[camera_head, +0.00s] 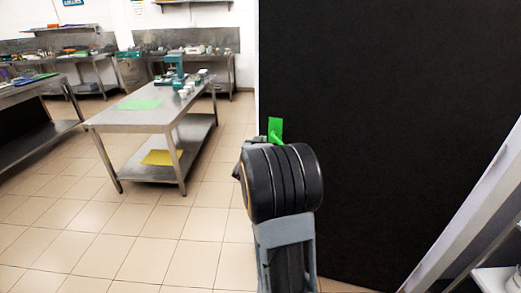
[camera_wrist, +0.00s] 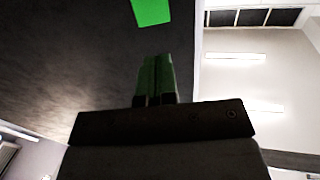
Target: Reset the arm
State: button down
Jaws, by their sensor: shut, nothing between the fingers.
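My gripper (camera_wrist: 157,75) shows in the wrist view with its two green fingers together and nothing between them. It points up along a dark panel, with the ceiling lights to its right. In the head view my arm (camera_head: 280,183) stands raised in front of the large dark panel (camera_head: 385,120). A green piece (camera_head: 275,126) shows just above the arm there; I cannot tell whether it is part of my gripper or a mark on the panel. A green patch (camera_wrist: 151,11) also lies beyond the fingertips in the wrist view.
A steel table (camera_head: 150,113) with a green sheet, several small white containers and a teal device stands to the left. A yellow sheet (camera_head: 161,157) lies on its lower shelf. More steel benches line the far wall. A pale frame (camera_head: 460,220) is at the right. Tiled floor (camera_head: 130,240) is clear at left.

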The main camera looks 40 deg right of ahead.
jog(key=s+a+f+n+g+y, duration=0.1)
jog(key=a+f+n+y, duration=0.1)
jog(key=a+f+y, duration=0.3)
jog(key=s+a+f+n+y, duration=0.2)
jog(key=a+y, duration=0.2)
jog(key=a, duration=0.4)
jog(key=s+a+f+n+g+y, duration=0.1)
jog(key=a+f+y, duration=0.3)
jog(key=a, duration=0.2)
jog(key=s+a+r+n+g+y, duration=0.1)
jog(key=s+a+r+n+g, duration=0.1)
jog(key=s+a, duration=0.5)
jog(key=s+a+r+n+g+y, duration=0.1)
jog(key=s+a+r+n+g, duration=0.1)
jog(key=s+a, duration=0.4)
jog(key=s+r+n, duration=0.1)
jog(key=s+n, duration=0.1)
jog(key=s, duration=0.1)
jog(key=shift+s+a+p, duration=0.2)
jog(key=shift+a+p, duration=0.15)
jog(key=shift+p, duration=0.05)
